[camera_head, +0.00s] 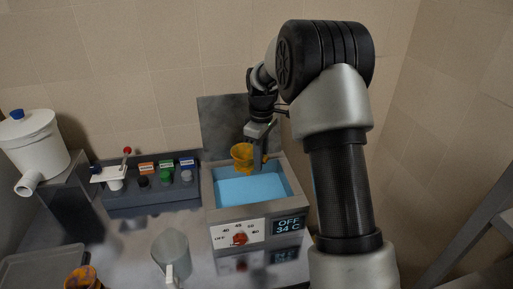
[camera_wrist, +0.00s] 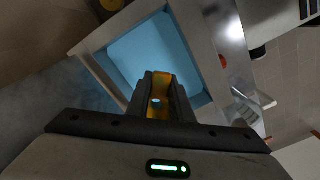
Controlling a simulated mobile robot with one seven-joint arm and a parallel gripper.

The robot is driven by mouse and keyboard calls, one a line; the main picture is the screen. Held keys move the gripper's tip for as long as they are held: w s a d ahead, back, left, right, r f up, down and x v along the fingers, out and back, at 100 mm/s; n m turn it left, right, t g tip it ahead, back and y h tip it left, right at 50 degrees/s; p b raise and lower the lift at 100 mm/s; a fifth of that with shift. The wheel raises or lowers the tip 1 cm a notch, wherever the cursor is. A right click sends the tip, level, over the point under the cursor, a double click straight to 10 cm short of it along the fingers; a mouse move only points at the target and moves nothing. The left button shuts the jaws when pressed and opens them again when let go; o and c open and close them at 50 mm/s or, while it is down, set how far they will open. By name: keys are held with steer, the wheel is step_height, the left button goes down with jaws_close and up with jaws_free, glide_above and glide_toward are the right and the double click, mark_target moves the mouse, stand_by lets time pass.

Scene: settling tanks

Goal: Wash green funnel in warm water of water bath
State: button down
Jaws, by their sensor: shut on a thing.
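My gripper (camera_head: 262,152) is shut on an orange, cup- or funnel-shaped thing (camera_head: 242,153) and holds it over the water bath (camera_head: 283,212). An orange part of it (camera_wrist: 161,82) shows between my fingers (camera_wrist: 160,95) in the wrist view. The held thing looks orange, not green, and I see no clearly green funnel. The bath holds light-blue water (camera_head: 252,189), and its grey lid (camera_head: 226,122) stands open behind. I cannot tell whether the held thing touches the water.
A white tank with a spout (camera_head: 32,145) stands at far left.

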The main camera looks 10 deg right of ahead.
steer(key=shift+f+b, duration=5.25)
steer(key=shift+f, duration=3.35)
steer(key=shift+w, duration=0.1)
steer(key=shift+w, duration=0.65)
steer(key=shift+s, duration=0.2)
steer(key=shift+s, duration=0.6)
steer(key=shift+r+p, duration=5.65)
steer(key=shift+r, duration=2.6)
